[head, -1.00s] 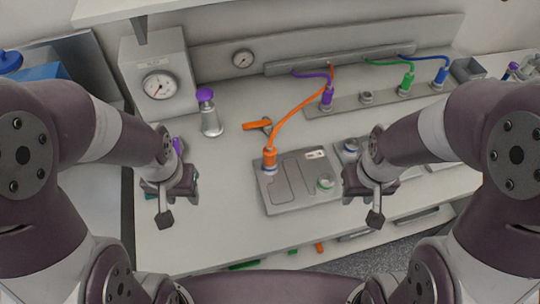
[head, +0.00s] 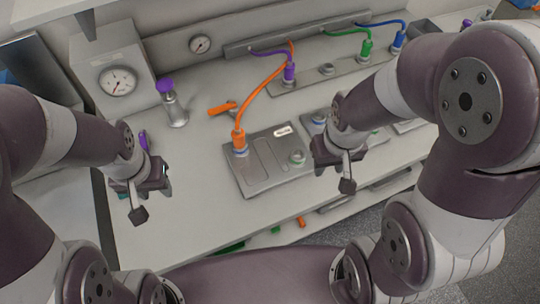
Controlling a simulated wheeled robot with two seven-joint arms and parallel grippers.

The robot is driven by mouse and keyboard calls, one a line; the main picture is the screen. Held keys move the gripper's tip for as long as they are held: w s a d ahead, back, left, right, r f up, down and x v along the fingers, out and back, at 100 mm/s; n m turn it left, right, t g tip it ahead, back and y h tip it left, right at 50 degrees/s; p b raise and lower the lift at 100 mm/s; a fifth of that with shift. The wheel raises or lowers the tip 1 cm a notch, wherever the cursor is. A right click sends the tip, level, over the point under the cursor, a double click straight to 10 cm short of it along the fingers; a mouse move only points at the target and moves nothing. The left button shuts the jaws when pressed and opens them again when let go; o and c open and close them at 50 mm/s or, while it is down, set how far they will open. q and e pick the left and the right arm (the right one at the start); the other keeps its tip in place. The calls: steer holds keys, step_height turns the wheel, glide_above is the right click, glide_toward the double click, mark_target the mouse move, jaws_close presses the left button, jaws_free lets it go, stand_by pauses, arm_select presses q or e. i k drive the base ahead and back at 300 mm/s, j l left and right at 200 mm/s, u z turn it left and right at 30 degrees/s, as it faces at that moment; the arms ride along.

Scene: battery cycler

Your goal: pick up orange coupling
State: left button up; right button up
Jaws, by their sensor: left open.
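The orange coupling (head: 239,139) stands upright on a port at the upper left corner of a grey plate (head: 262,182) on the bench. An orange hose (head: 262,90) runs from its top up to the rail at the back. My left gripper (head: 143,197) is open, to the left of the plate and apart from the coupling. My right gripper (head: 345,170) is just right of the plate, apart from the coupling; its fingers are too small and edge-on to read.
An orange-handled tool (head: 222,109) lies behind the coupling. A purple-topped cylinder (head: 172,104) and a gauge box (head: 113,78) stand at the back left. Purple (head: 289,72), green (head: 366,48) and blue (head: 399,40) couplings sit on a rear strip. Bench between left gripper and plate is clear.

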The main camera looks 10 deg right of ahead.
mark_target(238, 136)
steer(key=i+l, duration=0.1)
steer(key=l, duration=0.7)
steer(key=i+l, duration=0.15)
steer(key=l, duration=0.25)
steer(key=l+z, duration=0.1)
steer(key=l, duration=0.3)
steer(key=i, duration=0.05)
